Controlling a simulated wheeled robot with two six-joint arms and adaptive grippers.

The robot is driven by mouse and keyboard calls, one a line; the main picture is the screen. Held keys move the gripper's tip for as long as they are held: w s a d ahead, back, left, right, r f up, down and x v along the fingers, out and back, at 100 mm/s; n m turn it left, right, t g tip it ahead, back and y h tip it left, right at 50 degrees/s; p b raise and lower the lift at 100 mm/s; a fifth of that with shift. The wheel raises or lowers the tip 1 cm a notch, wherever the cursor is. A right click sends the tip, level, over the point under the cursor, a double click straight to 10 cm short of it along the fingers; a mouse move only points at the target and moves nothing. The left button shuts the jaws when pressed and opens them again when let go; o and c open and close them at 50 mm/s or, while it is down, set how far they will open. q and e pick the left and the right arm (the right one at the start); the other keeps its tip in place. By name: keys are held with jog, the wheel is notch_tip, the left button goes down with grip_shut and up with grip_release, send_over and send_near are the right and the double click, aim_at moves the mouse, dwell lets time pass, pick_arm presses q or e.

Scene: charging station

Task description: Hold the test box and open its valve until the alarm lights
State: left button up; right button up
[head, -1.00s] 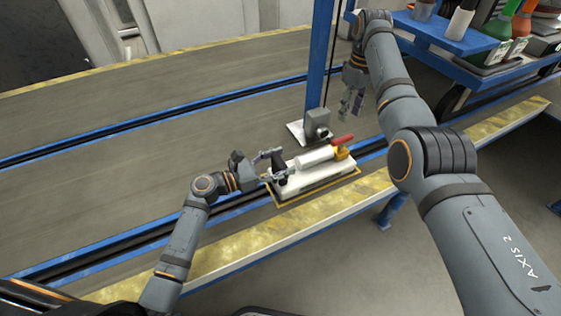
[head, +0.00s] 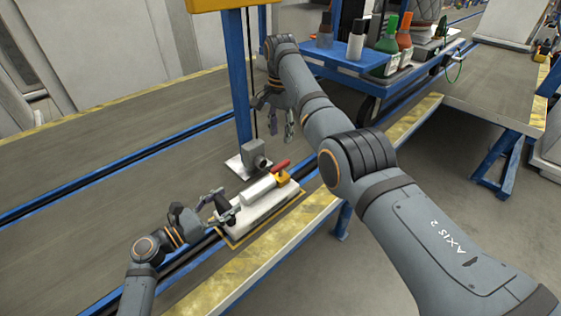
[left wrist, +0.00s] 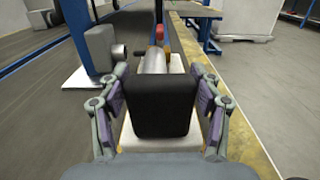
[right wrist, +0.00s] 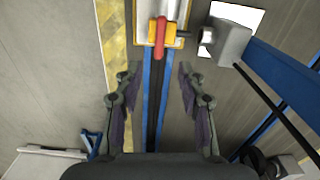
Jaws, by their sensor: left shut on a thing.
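The test box (head: 262,208) is a white base with a white cylinder, lying on the bench's front rail inside a yellow outline. Its valve (head: 283,178) is yellow with a red handle (head: 279,165) at the far end. My left gripper (head: 221,208) is shut on the black block (left wrist: 162,105) at the box's near end, one finger on each side. My right gripper (head: 281,125) is open and empty, above and beyond the valve. In the right wrist view the red handle (right wrist: 157,35) lies ahead of its spread fingers, apart from them. I cannot make out a lit alarm.
A grey device (head: 253,153) with a round nozzle stands close beside the valve, at the foot of a blue post (head: 237,80). A blue cart (head: 345,62) with bottles stands behind my right arm. The bench left of the post is clear.

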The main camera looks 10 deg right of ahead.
aim_at(281, 164)
jog(key=shift+m, duration=0.4)
notch_tip(281, 164, down, 12)
jog(key=shift+c, duration=0.2)
grip_shut()
